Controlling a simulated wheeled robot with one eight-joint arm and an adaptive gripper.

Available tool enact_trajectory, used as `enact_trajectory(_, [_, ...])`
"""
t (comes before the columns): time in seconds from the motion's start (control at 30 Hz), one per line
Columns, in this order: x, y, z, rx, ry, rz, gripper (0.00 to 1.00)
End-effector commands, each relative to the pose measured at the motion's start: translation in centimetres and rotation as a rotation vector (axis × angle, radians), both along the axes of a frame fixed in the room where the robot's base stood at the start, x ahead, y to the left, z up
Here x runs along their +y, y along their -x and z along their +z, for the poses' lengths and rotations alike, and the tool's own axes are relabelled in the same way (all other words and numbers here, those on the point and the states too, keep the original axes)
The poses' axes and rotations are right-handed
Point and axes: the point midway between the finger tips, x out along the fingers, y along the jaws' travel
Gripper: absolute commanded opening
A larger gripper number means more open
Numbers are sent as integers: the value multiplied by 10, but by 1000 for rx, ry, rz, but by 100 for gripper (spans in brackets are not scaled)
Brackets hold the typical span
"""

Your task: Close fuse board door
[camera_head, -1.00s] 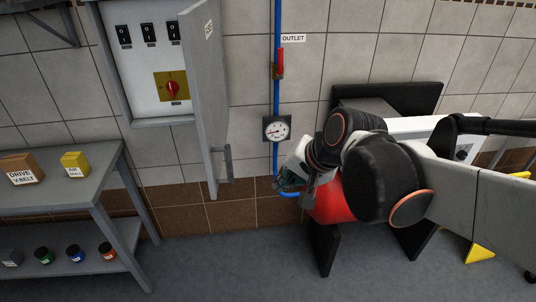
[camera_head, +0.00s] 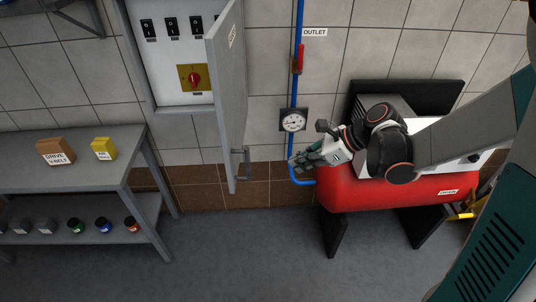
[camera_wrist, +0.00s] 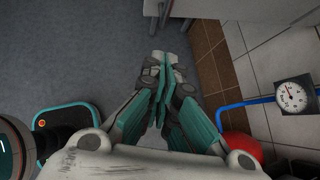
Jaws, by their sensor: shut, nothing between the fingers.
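The grey fuse board (camera_head: 185,118) hangs on the tiled wall, with black switches and a red rotary knob on a yellow plate inside. Its door (camera_head: 230,90) stands wide open, swung out from the board's right side. A bar handle (camera_head: 241,163) is near the door's lower edge. My gripper (camera_head: 296,161) is to the right of the handle and apart from it, in front of the blue pipe. In the wrist view my gripper (camera_wrist: 166,60) has its fingers together with nothing between them.
A red compressor tank (camera_head: 385,192) stands at right under my arm. A gauge (camera_head: 292,120) and blue pipe (camera_head: 298,60) with a red valve handle (camera_head: 298,58) are on the wall. A grey shelf table (camera_head: 60,185) with boxes stands at left. The floor between is clear.

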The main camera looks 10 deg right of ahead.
Motion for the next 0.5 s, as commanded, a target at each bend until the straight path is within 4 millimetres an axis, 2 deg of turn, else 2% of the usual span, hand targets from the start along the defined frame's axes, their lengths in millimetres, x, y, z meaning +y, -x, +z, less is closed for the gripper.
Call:
enact_trajectory(0.17, [12,-5,-14,3,-2,-1,0])
enact_trajectory(0.5, [55,-23,-61,1,0,2,0])
